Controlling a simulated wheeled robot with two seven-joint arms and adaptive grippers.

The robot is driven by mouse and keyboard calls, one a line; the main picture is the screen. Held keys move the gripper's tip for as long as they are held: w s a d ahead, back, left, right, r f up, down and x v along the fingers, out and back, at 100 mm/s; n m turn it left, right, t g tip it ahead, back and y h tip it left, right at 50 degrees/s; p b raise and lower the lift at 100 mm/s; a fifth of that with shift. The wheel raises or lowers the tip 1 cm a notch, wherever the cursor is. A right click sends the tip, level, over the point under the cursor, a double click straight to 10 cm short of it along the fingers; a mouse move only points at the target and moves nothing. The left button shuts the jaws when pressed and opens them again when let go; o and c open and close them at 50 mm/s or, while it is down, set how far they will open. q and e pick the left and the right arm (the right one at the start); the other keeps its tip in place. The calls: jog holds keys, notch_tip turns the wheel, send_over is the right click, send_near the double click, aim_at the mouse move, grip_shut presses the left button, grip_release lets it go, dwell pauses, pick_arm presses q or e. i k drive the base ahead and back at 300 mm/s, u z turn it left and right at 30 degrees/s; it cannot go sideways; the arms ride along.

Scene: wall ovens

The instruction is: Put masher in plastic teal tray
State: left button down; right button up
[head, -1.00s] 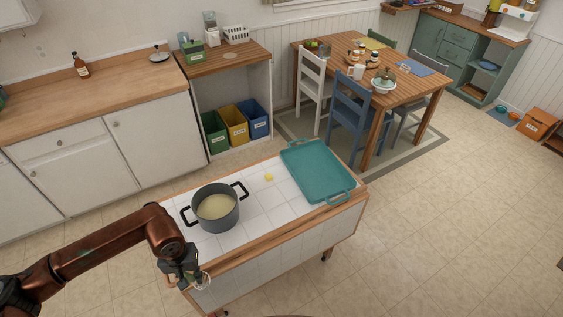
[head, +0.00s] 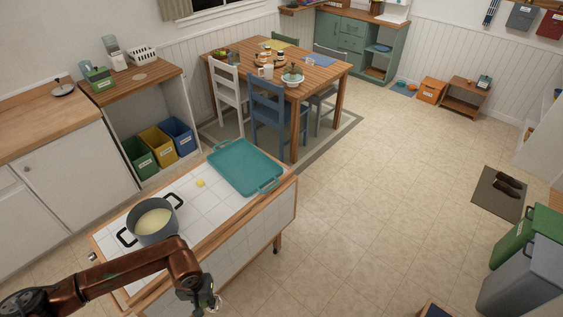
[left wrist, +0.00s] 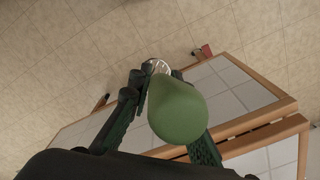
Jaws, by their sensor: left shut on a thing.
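The masher's round green handle (left wrist: 178,112) fills the middle of the left wrist view, with its pale wire head (left wrist: 157,66) beyond it. My left gripper (left wrist: 160,125) is shut on the masher by the handle. In the head view my left gripper (head: 203,295) hangs beside the near side of the tiled cart, to the right of the pot. The masher is small and partly hidden by the gripper there. The teal plastic tray (head: 245,167) lies on the far right end of the cart top and looks empty. My right gripper is not in view.
A grey pot (head: 153,222) with pale contents stands on the cart's left part, close to my left arm. Open floor (head: 380,210) lies right of the cart.

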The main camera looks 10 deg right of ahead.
aim_at(244, 167)
jog(key=z, duration=1.6)
jog(key=i, duration=1.35)
jog(key=u, duration=1.95)
